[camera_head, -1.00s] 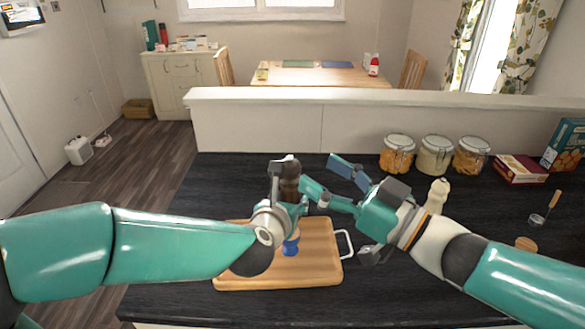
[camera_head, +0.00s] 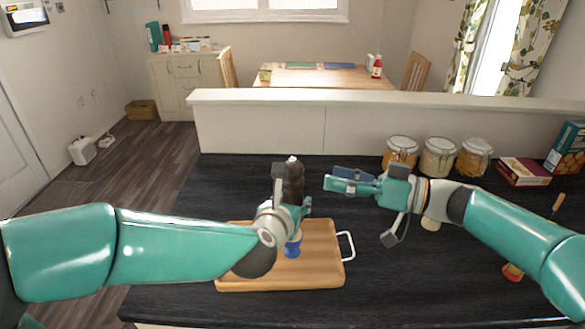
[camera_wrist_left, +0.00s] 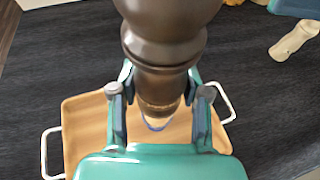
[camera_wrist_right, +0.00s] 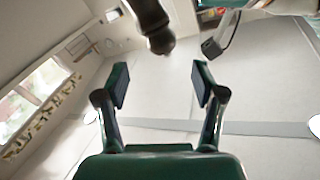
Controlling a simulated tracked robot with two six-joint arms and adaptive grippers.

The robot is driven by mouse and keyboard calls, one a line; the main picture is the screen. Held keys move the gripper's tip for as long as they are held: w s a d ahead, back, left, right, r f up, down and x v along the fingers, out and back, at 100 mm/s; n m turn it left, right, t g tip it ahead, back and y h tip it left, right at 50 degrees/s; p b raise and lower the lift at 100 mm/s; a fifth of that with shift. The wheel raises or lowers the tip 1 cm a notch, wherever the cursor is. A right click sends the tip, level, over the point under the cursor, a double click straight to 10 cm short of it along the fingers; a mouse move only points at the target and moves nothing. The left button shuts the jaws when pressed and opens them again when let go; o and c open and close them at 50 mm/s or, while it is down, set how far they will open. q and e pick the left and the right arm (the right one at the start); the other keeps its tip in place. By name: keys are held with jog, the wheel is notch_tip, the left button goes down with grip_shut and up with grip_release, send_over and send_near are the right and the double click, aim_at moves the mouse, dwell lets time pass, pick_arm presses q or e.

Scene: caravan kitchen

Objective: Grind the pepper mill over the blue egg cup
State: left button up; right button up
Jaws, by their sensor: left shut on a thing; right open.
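The dark brown pepper mill (camera_head: 293,181) stands upright in my left gripper (camera_head: 291,210), above the wooden tray. The left wrist view shows both fingers of the left gripper (camera_wrist_left: 160,96) shut around the lower body of the mill (camera_wrist_left: 165,50). The blue egg cup (camera_head: 292,247) stands on the tray below the mill; in the left wrist view only part of its rim shows beneath the mill. My right gripper (camera_head: 328,182) is open and empty, to the right of the mill and apart from it. The right wrist view shows the mill's top (camera_wrist_right: 158,38) beyond the open fingers.
The wooden tray (camera_head: 325,265) with white handles lies on the dark counter. Several glass jars (camera_head: 437,157) stand at the back right, beside a dark red box (camera_head: 524,171) and a teal box (camera_head: 567,145). The counter's left side is clear.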

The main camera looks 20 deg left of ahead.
aim_at(301, 174)
jog(key=a, duration=0.9)
jog(key=shift+w+a, duration=0.25)
jog(key=c, duration=1.2)
jog(key=shift+r+m+t, duration=0.1)
jog(key=shift+m+t, duration=0.3)
jog(key=shift+t, duration=0.2)
jog(key=m+t+h, duration=0.1)
jog(key=m+t, duration=0.2)
jog(key=t, duration=0.1)
jog(key=shift+t, duration=0.3)
jog(key=shift+d+m+t+h, duration=0.1)
jog(key=shift+m+t+h, duration=0.95)
jog(key=shift+t, duration=0.45)
jog(key=shift+m+t, duration=0.25)
jog(key=shift+t, duration=0.05)
jog(key=o, duration=1.2)
